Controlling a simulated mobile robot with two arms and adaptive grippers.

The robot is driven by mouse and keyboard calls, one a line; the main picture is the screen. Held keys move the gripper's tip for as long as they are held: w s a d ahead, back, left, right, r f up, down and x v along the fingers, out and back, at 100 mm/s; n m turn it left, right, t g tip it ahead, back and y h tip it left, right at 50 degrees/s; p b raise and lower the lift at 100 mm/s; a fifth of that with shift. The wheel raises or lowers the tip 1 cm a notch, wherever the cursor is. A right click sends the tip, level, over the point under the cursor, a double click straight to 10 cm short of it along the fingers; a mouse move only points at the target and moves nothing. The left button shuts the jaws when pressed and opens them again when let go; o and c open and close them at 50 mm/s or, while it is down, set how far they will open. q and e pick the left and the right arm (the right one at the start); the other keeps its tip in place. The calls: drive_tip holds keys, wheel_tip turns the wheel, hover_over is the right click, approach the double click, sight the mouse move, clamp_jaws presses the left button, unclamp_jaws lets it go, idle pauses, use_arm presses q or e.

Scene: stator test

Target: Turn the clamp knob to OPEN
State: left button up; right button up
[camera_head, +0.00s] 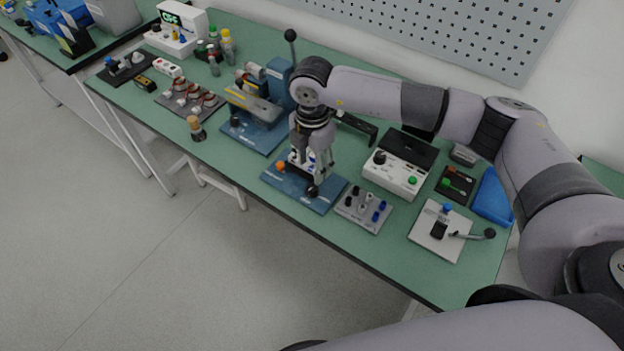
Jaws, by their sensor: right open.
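A blue fixture plate (325,205) lies near the front edge of the green bench. It has an orange button (280,165) at its left and a dark round knob (312,191) at its front, which I take as the clamp knob. Its OPEN marking is too small to read, so I cannot tell its setting. My right gripper (311,176) points down over this plate, open, just above or at the knob; whether it touches cannot be told. The gripper hides part of the fixture. My left gripper is not in view.
A blue lever press (277,90) stands close left of my right gripper. A grey tray with pegs (364,208), a white box (397,175) and a white plate with a lever (440,232) stand to the right. A perforated panel (440,30) is behind.

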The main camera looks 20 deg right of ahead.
sight(312, 187)
wheel_tip(312, 187, down, 8)
drive_tip(key=shift+f+p, duration=0.15)
drive_tip(key=shift+p, duration=0.5)
clamp_jaws()
